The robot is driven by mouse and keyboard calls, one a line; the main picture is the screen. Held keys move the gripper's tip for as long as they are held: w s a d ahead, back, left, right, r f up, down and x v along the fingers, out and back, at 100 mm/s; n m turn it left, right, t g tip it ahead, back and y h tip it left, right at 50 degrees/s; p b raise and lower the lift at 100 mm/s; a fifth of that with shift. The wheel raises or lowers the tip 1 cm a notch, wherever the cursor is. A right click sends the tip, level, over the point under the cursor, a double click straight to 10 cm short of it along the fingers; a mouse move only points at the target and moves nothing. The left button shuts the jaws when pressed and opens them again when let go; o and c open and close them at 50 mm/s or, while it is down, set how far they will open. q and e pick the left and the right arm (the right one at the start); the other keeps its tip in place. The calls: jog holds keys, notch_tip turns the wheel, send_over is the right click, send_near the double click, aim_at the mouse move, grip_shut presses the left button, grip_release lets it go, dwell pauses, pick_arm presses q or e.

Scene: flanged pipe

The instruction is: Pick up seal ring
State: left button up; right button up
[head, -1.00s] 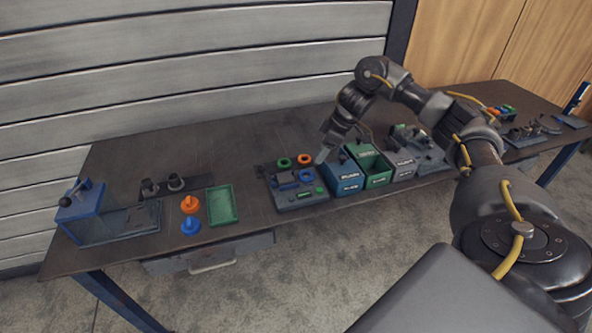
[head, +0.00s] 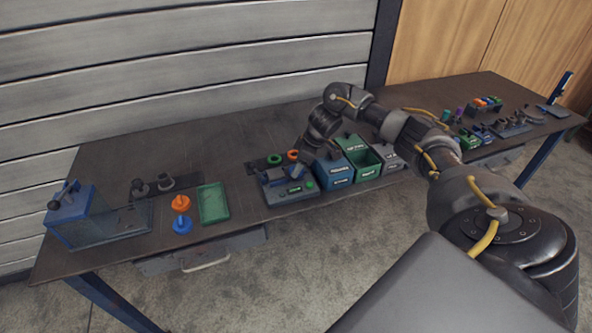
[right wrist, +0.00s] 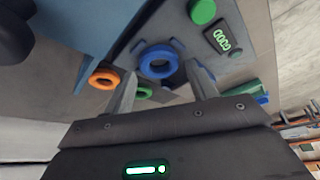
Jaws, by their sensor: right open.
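Three seal rings show in the right wrist view: a blue ring (right wrist: 158,74) on a grey device, an orange ring (right wrist: 94,80) at left and a green ring (right wrist: 146,92) partly behind a finger. In the head view the green ring (head: 268,160) and orange ring (head: 290,152) lie behind the device. My right gripper (right wrist: 161,70) is open and empty, its fingers on either side of the blue ring in the picture; contact cannot be told. In the head view my right gripper (head: 298,170) is over the device and hides the blue ring. My left gripper is not in view.
The grey device (head: 285,196) has a green button (right wrist: 202,11) and a display (right wrist: 221,38). A blue bin (head: 337,174) and a green bin (head: 366,167) stand close at right. A green tray (head: 213,216) and orange and blue flanged parts are at left. Bare tabletop lies behind.

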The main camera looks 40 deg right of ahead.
jog(key=shift+w+a+f, duration=0.1)
jog(key=shift+w+f, duration=0.05)
jog(key=shift+f, duration=0.5)
jog(key=c, duration=0.7)
jog(key=shift+c, duration=0.2)
jog(key=shift+r, duration=0.1)
